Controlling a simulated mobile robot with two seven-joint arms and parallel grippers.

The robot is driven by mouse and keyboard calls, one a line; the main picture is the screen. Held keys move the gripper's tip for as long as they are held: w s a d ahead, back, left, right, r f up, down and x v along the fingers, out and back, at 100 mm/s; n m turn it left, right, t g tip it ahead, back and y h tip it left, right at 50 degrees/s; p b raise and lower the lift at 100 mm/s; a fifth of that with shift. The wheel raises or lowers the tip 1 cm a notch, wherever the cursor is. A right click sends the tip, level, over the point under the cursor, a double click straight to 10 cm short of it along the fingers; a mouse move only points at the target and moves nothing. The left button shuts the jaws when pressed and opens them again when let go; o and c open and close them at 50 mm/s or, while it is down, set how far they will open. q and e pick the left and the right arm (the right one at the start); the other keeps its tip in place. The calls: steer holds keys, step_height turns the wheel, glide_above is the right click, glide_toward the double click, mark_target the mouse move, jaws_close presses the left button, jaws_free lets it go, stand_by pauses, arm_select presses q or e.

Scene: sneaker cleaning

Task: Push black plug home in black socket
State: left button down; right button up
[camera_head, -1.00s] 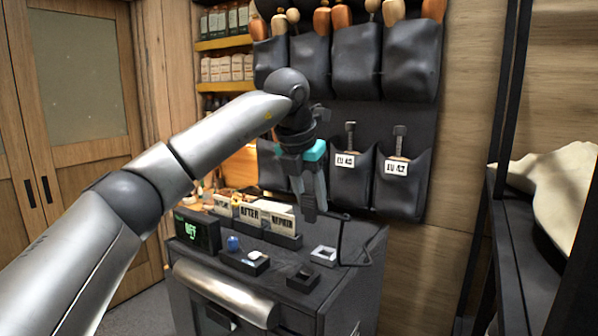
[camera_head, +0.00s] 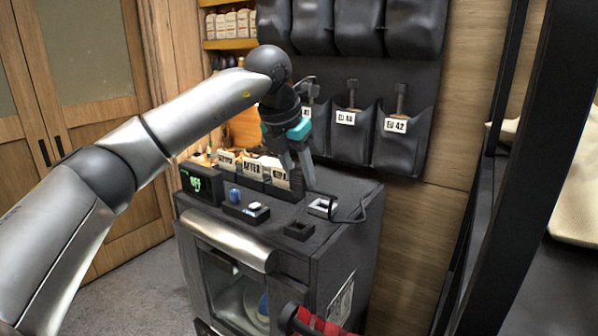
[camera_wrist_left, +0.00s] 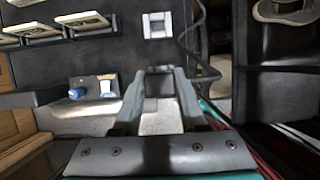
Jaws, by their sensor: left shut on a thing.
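My left gripper (camera_head: 312,187) points down above the cabinet top, close to the white socket in the picture. It is shut on the black plug, which is dark and hard to make out between the fingertips in the wrist view (camera_wrist_left: 160,82). A black cable (camera_head: 360,208) loops to the right of the fingers. The black socket (camera_head: 298,230) is a small dark block near the cabinet's front right edge, in front of and below the fingertips. The plug appears apart from it. I cannot make out the socket clearly in the wrist view.
The white socket (camera_head: 321,207) stands behind the black one; it also shows in the wrist view (camera_wrist_left: 157,25). A control block with a blue knob (camera_head: 234,194), a display (camera_head: 201,184) and labelled cards (camera_head: 251,170) stand to the left. A red and black thing (camera_head: 322,326) shows at the bottom edge.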

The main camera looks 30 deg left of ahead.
mark_target(297, 192)
arm_select(q)
step_height(297, 192, down, 4)
steer(key=b, duration=0.2)
steer(key=shift+f+b, duration=0.1)
steer(key=shift+b, duration=0.2)
steer(key=shift+f+b, duration=0.4)
steer(key=shift+f, duration=0.25)
steer(key=shift+p, duration=0.3)
stand_by(0.9)
steer(key=shift+f+b, duration=0.95)
steer(key=shift+f, duration=0.35)
steer(key=shift+c, duration=1.8)
jaws_free()
steer(key=v, duration=1.5)
steer(key=shift+r, duration=0.15)
